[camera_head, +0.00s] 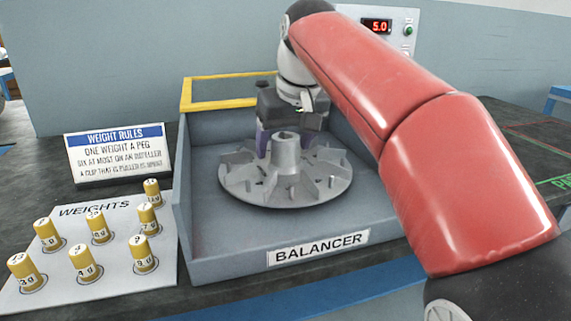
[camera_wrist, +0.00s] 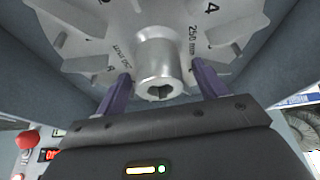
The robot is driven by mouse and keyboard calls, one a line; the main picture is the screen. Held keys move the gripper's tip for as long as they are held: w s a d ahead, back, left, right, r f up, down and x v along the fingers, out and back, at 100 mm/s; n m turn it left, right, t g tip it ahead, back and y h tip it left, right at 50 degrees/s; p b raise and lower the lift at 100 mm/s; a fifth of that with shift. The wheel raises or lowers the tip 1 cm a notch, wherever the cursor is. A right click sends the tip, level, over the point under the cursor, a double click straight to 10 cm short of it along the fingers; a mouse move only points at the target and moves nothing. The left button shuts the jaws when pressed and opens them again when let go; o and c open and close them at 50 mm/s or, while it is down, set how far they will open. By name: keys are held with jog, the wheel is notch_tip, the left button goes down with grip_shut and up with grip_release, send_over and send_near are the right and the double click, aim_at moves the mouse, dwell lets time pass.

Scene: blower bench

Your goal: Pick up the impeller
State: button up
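The impeller (camera_head: 288,180) is a grey metal disc with several upright vanes and pegs and a tall central hub. It sits inside the grey balancer (camera_head: 215,237). My gripper (camera_head: 287,142) is at the hub, mostly behind it in the head view. In the wrist view, the gripper's two purple fingers (camera_wrist: 162,82) stand apart, one on each side of the hub (camera_wrist: 158,62). A gap shows between each finger and the hub there. The impeller also shows in the wrist view (camera_wrist: 95,22), with numbers and "250 mm" marked on it. Its underside is hidden.
A white weights board (camera_head: 118,262) with several brass weights stands left of the balancer. A weight rules sign (camera_head: 117,154) is behind it. A yellow frame (camera_head: 225,104) rises at the balancer's back left. A panel reading 5.0 (camera_head: 376,26) is behind. The balancer's front floor is clear.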

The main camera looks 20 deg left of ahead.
jog(key=c, duration=1.4)
jog(key=shift+r, duration=0.1)
notch_tip(320, 180, up, 9)
jog(key=shift+w+a+f+p, duration=0.1)
jog(key=shift+p, duration=0.75)
jog(key=shift+r, duration=0.45)
